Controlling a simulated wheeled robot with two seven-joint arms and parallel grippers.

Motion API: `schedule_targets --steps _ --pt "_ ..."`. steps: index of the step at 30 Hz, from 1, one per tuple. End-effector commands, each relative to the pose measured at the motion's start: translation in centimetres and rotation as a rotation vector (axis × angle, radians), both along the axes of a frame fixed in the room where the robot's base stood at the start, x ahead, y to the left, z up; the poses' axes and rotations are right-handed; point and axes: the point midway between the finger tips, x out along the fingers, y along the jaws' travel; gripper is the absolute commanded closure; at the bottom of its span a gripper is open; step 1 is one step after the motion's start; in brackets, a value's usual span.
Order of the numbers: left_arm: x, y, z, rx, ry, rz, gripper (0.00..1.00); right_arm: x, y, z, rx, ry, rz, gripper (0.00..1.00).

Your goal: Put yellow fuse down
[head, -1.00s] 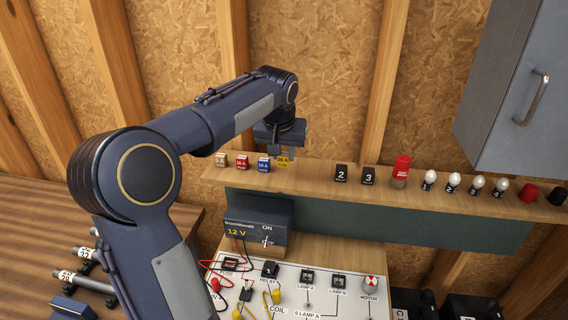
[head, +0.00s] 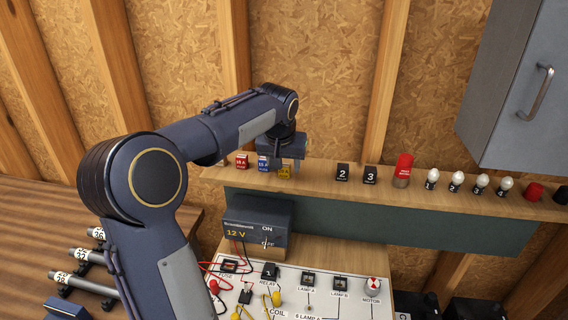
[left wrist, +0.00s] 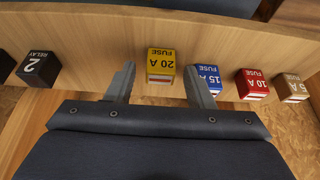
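The yellow 20 A fuse (head: 284,172) stands on the wooden shelf, at the right end of the fuse row. It also shows in the left wrist view (left wrist: 161,66), label upside down there. My left gripper (head: 286,163) is just above it, pointing down. In the left wrist view its two fingers (left wrist: 160,78) are spread on either side of the yellow fuse, with a gap on each side. The left gripper is open. My right gripper is in neither view.
The blue 15 A fuse (left wrist: 208,79) is close beside one finger. The red 10 A fuse (left wrist: 252,84) and tan 5 A fuse (left wrist: 292,89) stand beyond it. Relay 2 (head: 342,173) stands right of a clear shelf stretch (head: 315,172). A power supply (head: 257,221) sits below.

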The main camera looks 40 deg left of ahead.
Motion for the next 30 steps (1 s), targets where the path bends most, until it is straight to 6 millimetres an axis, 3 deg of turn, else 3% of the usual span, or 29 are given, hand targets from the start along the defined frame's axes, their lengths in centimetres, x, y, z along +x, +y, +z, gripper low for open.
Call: schedule_targets --steps 11,24,30 --pt "-0.1 -0.1 0.8 0.001 -0.003 0.0 0.52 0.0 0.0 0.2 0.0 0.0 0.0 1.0" --pt "-3.0 -1.7 8.8 0.001 -0.005 -0.001 0.52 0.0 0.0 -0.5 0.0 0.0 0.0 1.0" --pt "-3.8 -2.1 11.0 0.0 -0.001 0.0 0.52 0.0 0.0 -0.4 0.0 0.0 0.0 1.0"
